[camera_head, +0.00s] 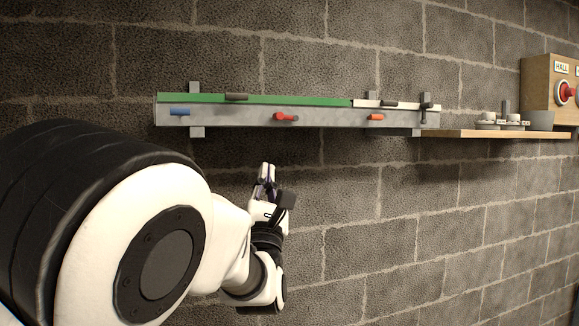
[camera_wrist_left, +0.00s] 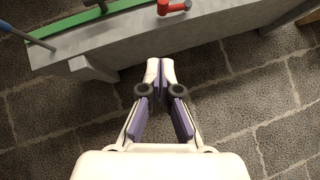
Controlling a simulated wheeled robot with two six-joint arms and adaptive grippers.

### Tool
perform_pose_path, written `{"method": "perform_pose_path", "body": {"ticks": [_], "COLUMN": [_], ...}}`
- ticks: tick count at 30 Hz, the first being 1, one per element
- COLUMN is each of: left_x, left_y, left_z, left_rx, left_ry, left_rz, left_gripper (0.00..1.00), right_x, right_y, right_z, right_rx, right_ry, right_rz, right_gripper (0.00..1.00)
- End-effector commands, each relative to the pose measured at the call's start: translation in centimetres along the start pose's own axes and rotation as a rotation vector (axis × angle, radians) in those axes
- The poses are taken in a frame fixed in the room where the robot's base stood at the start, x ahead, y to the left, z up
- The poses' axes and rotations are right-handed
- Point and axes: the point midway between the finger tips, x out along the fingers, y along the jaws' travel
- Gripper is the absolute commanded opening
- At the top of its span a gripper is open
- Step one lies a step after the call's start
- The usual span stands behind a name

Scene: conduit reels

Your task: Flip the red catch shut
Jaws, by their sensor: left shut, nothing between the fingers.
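The red catch (camera_head: 286,117) sits on the front face of a grey wall-mounted channel (camera_head: 220,115), near its middle. In the left wrist view the red catch (camera_wrist_left: 174,7) shows at the top edge, partly cut off, with its lever pointing right. My left gripper (camera_head: 267,168) is below the channel and a little left of the catch, apart from both. In the left wrist view its fingertips (camera_wrist_left: 160,66) are together and empty, pointing toward the channel. My right gripper is in neither view.
The channel also carries a blue catch (camera_head: 180,112), an orange catch (camera_head: 376,117), a green lid strip (camera_head: 300,100) and a white strip (camera_head: 375,104). A wooden shelf (camera_head: 470,134) with small items and a box with a red button (camera_head: 563,92) are at right. Bare block wall lies below.

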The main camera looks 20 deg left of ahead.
Motion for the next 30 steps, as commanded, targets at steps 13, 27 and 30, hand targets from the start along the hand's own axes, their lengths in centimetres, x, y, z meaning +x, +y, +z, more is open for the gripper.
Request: {"method": "perform_pose_path", "body": {"ticks": [13,27,30], "left_x": [9.0,9.7,9.8], "left_y": [0.2,0.0,0.0], "left_z": [2.1,2.8,2.8], "left_rx": [0.000,0.000,0.002], "left_ry": [-0.001,0.001,0.001], "left_rz": [-0.001,-0.001,-0.003], "left_gripper": [0.00,0.00,0.00], "right_x": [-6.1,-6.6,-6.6], "right_y": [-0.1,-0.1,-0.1], "right_z": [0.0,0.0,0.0], "right_rx": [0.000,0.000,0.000], "right_ry": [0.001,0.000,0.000], "right_rz": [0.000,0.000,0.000], "right_gripper": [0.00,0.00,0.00]}}
